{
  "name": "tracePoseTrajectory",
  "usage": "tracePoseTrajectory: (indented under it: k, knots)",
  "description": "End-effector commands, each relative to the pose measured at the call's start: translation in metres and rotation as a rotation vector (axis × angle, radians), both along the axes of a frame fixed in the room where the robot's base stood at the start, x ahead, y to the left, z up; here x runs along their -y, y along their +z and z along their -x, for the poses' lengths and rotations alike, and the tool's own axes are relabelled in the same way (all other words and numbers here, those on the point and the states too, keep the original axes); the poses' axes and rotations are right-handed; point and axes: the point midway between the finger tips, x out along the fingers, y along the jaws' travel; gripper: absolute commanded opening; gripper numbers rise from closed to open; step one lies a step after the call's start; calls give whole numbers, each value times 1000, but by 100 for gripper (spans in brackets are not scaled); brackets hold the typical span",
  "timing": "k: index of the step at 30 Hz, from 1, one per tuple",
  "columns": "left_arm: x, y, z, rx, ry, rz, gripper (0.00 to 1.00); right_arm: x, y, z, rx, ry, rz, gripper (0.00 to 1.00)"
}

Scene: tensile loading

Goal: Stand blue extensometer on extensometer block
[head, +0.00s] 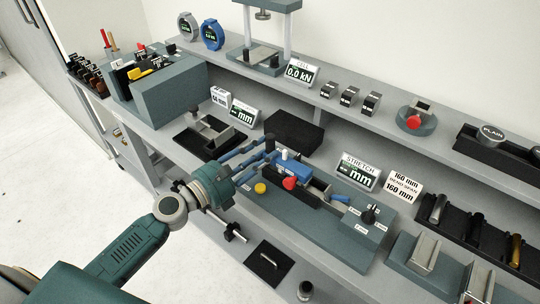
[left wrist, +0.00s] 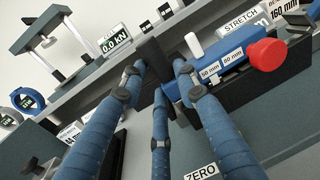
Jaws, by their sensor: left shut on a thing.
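In the left wrist view the fingers (left wrist: 160,78) close around a dark upright piece at that end. The extensometer sits over a dark fixture on the teal stretch plate (head: 345,235); contact beneath is hidden. A plain black block (head: 296,130) lies just behind; I cannot tell whether it is the extensometer block.
A STRETCH display (head: 360,172) stands behind the plate and a yellow button (head: 260,188) is near its left end. A black tray (head: 210,135) is at the left. A black pad (head: 269,262) lies in front. A raised shelf with instruments runs along the back.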

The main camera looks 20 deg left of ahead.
Motion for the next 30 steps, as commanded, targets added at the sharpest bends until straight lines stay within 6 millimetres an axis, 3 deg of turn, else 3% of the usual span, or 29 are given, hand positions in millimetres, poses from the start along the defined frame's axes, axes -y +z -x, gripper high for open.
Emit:
tracePoseTrajectory:
  k: [8,21,30]
  knots:
    - [0,36,0,6,-2,-3,0,-5,22,-3,4,0,-6,0]
    - [0,157,-1,5,-2,-3,0,-5,111,-4,6,0,-6,0]
    - [0,197,-1,5,-1,1,0,-3,131,-4,6,-1,-4,0]
